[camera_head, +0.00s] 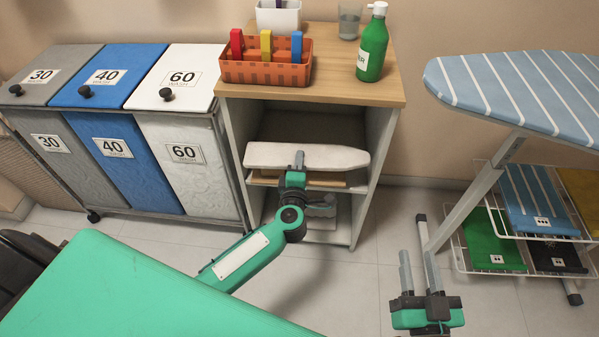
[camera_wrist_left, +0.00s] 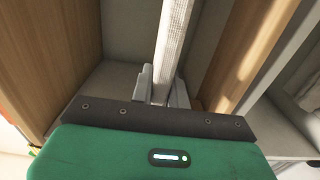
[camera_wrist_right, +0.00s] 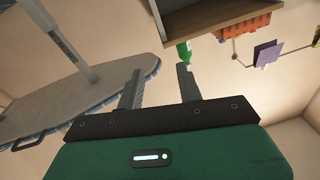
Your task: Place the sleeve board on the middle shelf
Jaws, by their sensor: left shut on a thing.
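The sleeve board (camera_head: 342,158) is a long, pale board with a rounded end. It lies crosswise at the front of the open cabinet (camera_head: 362,205), at about the height of the middle shelf (camera_head: 357,187), and sticks out past the cabinet's left side. My left gripper (camera_head: 299,160) is shut on the sleeve board from the front. In the left wrist view, the board (camera_wrist_left: 176,40) runs upright between the fingers (camera_wrist_left: 162,85). Whether it touches the shelf cannot be told. My right gripper (camera_head: 414,255) is open and empty, low to the right of the cabinet.
An orange basket (camera_head: 265,72), a white box (camera_head: 278,18), a glass (camera_head: 349,21) and a green bottle (camera_head: 373,45) stand on the cabinet top. Laundry bins (camera_head: 120,150) stand at left. An ironing board (camera_head: 515,95) and wire racks (camera_head: 470,262) stand at right.

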